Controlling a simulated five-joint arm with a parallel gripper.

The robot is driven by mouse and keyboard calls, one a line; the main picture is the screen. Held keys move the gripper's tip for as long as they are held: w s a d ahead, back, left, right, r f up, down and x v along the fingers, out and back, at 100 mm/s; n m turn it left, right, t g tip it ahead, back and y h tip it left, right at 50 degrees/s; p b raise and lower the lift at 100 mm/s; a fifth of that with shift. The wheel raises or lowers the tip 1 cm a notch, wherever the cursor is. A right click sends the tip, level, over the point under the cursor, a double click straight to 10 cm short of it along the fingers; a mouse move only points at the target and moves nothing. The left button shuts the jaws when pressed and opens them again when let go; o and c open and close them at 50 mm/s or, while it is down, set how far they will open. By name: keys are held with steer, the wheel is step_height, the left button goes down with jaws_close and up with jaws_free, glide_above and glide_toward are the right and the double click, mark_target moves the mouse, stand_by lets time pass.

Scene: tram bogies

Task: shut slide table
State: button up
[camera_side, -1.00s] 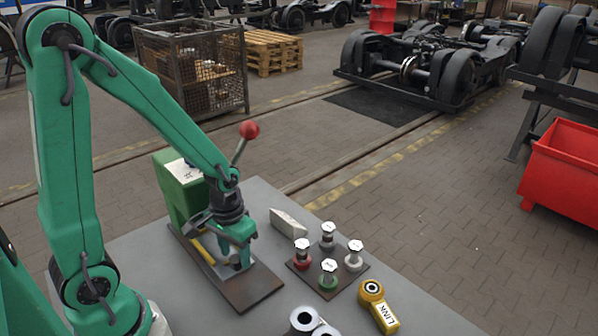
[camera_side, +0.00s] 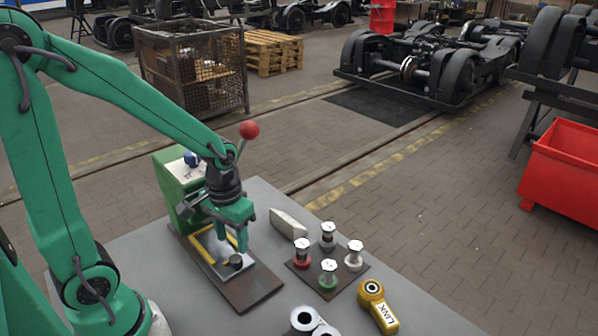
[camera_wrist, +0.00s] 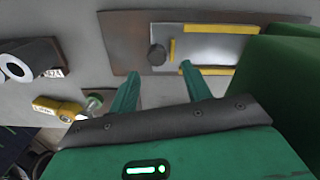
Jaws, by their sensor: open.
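The slide table has a silver plate (camera_side: 215,252) with yellow strips, lying on a brown base (camera_side: 250,293). A dark round knob (camera_side: 236,261) stands on the plate's near end. In the wrist view the plate (camera_wrist: 205,48) and knob (camera_wrist: 156,54) show beyond my fingers. A green block (camera_side: 175,189) stands at the far end of the base. My gripper (camera_side: 234,238) points down above the plate, close to the knob. Its two fingers are apart and empty, also in the wrist view (camera_wrist: 160,71). I cannot tell its exact height. My gripper hides part of the plate.
A lever with a red ball (camera_side: 249,130) rises behind my wrist. A grey wedge-shaped block (camera_side: 288,223) lies to the right. Several bolt-like pieces stand on a brown plate (camera_side: 341,282). A yellow link (camera_side: 378,307) and grey cylinders (camera_side: 304,319) lie nearer.

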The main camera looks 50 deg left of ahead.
steer(key=shift+r, duration=1.4)
steer(key=shift+r, duration=0.1)
steer(key=s+d+r+m+t, duration=0.1)
steer(key=s+r+t, duration=0.1)
steer(key=r, duration=0.4)
steer(key=s+d+r+m+t, duration=0.1)
steer(key=s+r+t, duration=0.1)
steer(key=r, duration=0.4)
steer(key=shift+s+r+m+t, duration=0.3)
steer(key=shift+s+r+t, duration=0.05)
steer(key=shift+t, duration=0.45)
